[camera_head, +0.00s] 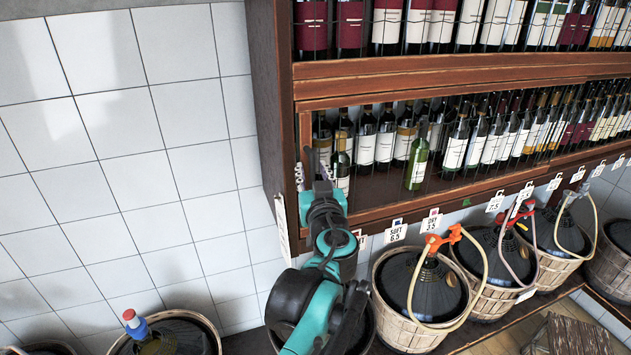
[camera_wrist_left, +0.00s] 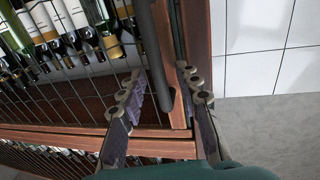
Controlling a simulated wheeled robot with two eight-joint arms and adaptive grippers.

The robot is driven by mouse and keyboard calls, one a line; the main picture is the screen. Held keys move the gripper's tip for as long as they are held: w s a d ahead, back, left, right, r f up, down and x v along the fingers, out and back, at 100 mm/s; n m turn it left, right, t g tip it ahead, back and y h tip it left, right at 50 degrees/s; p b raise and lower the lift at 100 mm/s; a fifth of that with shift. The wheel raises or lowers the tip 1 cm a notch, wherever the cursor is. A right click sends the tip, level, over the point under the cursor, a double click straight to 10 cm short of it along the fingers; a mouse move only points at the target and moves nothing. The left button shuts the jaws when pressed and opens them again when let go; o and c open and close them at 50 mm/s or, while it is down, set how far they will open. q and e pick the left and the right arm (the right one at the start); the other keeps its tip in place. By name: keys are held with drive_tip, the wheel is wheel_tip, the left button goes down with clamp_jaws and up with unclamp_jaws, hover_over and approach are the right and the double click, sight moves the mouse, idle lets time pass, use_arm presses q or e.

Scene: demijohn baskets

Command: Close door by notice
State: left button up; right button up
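The wood-framed wire-mesh door (camera_head: 450,90) stands in front of the lower bottle shelf. A narrow white notice (camera_head: 283,228) hangs at the cabinet's left side, by the door's left end. My left gripper (camera_head: 313,172) is at that left end, in front of the frame. In the wrist view its two fingers (camera_wrist_left: 158,78) are apart, on either side of a dark bar-like handle (camera_wrist_left: 168,98) beside the wooden frame. I cannot tell whether a finger touches the handle. How far the door stands from the cabinet is unclear. My right gripper is not in view.
Wine bottles (camera_head: 455,140) fill the shelf behind the mesh. Demijohns in wicker baskets (camera_head: 405,325) stand below, with hoses and hanging price tags (camera_head: 396,233). The tiled wall (camera_head: 150,160) is bare.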

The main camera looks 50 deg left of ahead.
use_arm(q)
drive_tip(key=v, duration=1.1)
drive_tip(key=shift+s+d, duration=0.2)
drive_tip(key=shift+d, duration=0.05)
drive_tip(key=shift+f, duration=0.1)
